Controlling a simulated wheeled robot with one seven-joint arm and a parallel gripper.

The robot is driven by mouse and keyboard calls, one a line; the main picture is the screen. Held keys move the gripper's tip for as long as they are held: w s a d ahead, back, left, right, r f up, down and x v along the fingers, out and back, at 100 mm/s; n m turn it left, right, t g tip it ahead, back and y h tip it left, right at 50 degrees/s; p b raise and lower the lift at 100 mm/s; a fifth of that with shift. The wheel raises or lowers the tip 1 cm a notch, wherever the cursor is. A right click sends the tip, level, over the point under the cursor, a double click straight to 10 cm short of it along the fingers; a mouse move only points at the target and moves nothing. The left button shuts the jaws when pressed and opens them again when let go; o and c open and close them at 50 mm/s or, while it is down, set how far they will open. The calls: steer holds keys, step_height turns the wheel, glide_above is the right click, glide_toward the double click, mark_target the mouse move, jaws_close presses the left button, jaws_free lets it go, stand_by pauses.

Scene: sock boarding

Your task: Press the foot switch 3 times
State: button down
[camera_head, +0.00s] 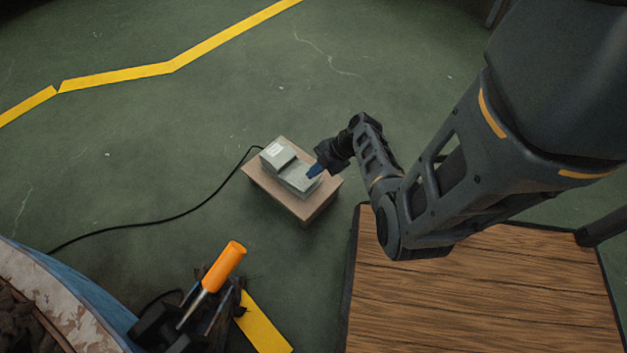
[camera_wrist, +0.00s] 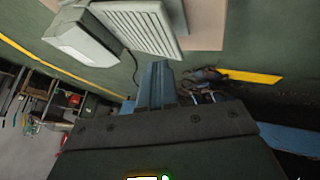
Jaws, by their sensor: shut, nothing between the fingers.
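The foot switch (camera_head: 291,168) is a pale grey unit with a raised housing at its left and a ribbed pedal toward its right. It sits on a small wooden block (camera_head: 318,203) on the green floor. My gripper (camera_head: 315,171) is shut and empty, with its blue fingertips at the right end of the pedal. In the wrist view, the shut blue fingers (camera_wrist: 157,80) lie close to the edge of the ribbed pedal (camera_wrist: 143,28). I cannot tell whether they touch it. The switch's housing (camera_wrist: 82,40) shows at the upper left there.
A black cable (camera_head: 160,222) runs from the switch across the floor to the left. A wooden-topped platform (camera_head: 480,300) stands at the lower right. An orange-handled tool (camera_head: 224,266) and dark items are at the lower left. Open floor lies beyond the block.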

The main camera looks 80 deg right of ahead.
steer(key=shift+w+d+r+p, duration=0.1)
steer(key=shift+w+r+p, duration=0.1)
steer(key=shift+r+p, duration=0.7)
steer(key=shift+w+d+r+p, duration=0.15)
steer(key=shift+r+p, duration=0.3)
steer(key=shift+r, duration=0.8)
steer(key=shift+f, duration=0.1)
